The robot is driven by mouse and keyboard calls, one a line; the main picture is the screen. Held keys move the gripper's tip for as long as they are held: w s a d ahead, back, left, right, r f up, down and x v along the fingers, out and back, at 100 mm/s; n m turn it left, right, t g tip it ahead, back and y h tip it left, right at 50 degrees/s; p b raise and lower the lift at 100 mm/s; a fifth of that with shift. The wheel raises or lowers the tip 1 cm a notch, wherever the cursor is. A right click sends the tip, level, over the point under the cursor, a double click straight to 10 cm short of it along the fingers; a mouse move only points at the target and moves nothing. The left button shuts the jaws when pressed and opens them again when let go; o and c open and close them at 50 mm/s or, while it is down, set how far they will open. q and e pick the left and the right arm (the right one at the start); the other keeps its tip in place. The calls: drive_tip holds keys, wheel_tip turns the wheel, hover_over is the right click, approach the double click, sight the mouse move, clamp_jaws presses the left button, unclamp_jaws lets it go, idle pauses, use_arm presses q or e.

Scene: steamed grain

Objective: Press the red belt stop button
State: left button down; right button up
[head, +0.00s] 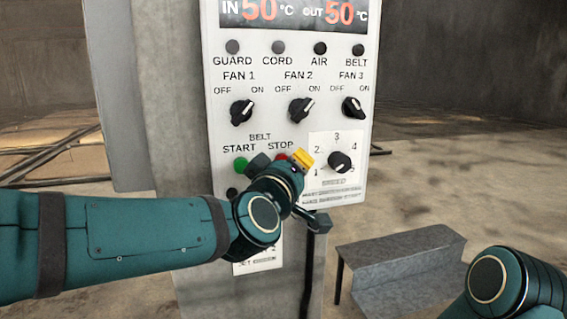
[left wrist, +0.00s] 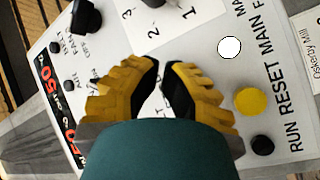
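The red belt stop button (head: 281,157) is under the word STOP on the white control panel (head: 221,101). In the head view only its top edge shows; my left gripper covers the rest. My left gripper (head: 295,160) is in front of the panel at the button, its yellow finger beside it. I cannot tell whether it touches. In the left wrist view the gripper (left wrist: 160,65) has its fingertips close together with nothing held; the button is hidden there. The green start button (head: 241,165) is just left. Only my right arm's rounded joint shows in the head view.
Three fan knobs (head: 301,109) sit above, and a numbered dial (head: 340,162) is to the right of the stop button. A yellow button (left wrist: 250,102) and a white one (left wrist: 229,47) show in the wrist view. A grey step (head: 400,262) stands at lower right.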

use_arm(q)
drive_tip(key=shift+s, duration=0.1)
drive_tip(key=s, duration=0.1)
drive_tip(key=s+d, duration=0.1)
drive_tip(key=s, duration=0.1)
drive_tip(key=s+p, duration=0.1)
drive_tip(key=shift+s+d, duration=0.3)
idle(0.5)
drive_tip(key=w+a+f+m+g+y, duration=0.15)
drive_tip(key=f+g, duration=0.25)
drive_tip(key=f, duration=1.2)
drive_tip(key=w+a+f+m+g+y, duration=0.1)
drive_tip(key=w+a+f+m+g, duration=0.15)
drive_tip(key=f, duration=1.25)
drive_tip(key=s+a+f+g, duration=0.2)
drive_tip(key=s+f, duration=0.4)
drive_tip(key=f, duration=0.3)
drive_tip(key=s+a+f+g, duration=0.3)
drive_tip(key=s+f+g, duration=0.1)
drive_tip(key=s+f, duration=0.3)
drive_tip(key=s+a+f+g, duration=0.3)
drive_tip(key=s+f, duration=0.4)
drive_tip(key=f, duration=0.3)
drive_tip(key=shift+s+f+g, duration=0.15)
drive_tip(key=shift+f+g, duration=0.2)
drive_tip(key=shift+f, duration=0.05)
